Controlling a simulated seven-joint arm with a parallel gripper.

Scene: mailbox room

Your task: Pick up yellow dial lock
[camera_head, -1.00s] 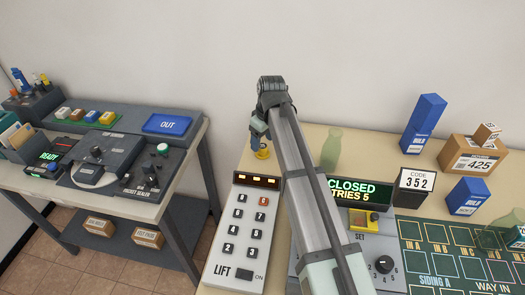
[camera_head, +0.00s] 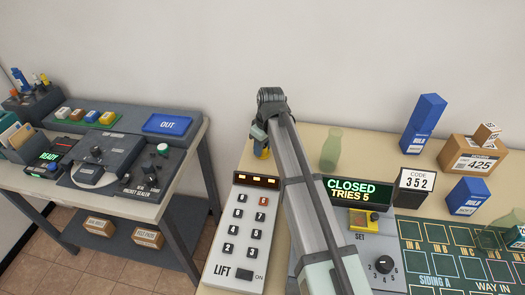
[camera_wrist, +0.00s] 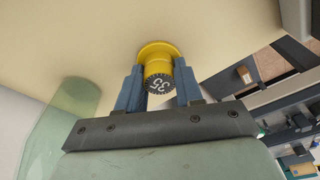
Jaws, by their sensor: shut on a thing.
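The yellow dial lock (camera_wrist: 158,62) is a short round yellow piece with a wider rim and a dark dial end marked 35. In the wrist view it sits between the two blue fingers of my gripper (camera_wrist: 160,88), which are shut on it. In the head view my gripper (camera_head: 260,148) is at the back left edge of the table, and only a little yellow of the lock (camera_head: 262,154) shows below it. Whether the lock rests on the table or is just above it, I cannot tell.
A green bottle (camera_head: 331,148) stands right of my gripper. The keypad panel (camera_head: 245,225) lies in front. A display (camera_head: 355,191) reads CLOSED, TRIES 5. Blue boxes (camera_head: 424,123) and cardboard boxes (camera_head: 470,158) stand at the right. The left table (camera_head: 190,185) is across a gap.

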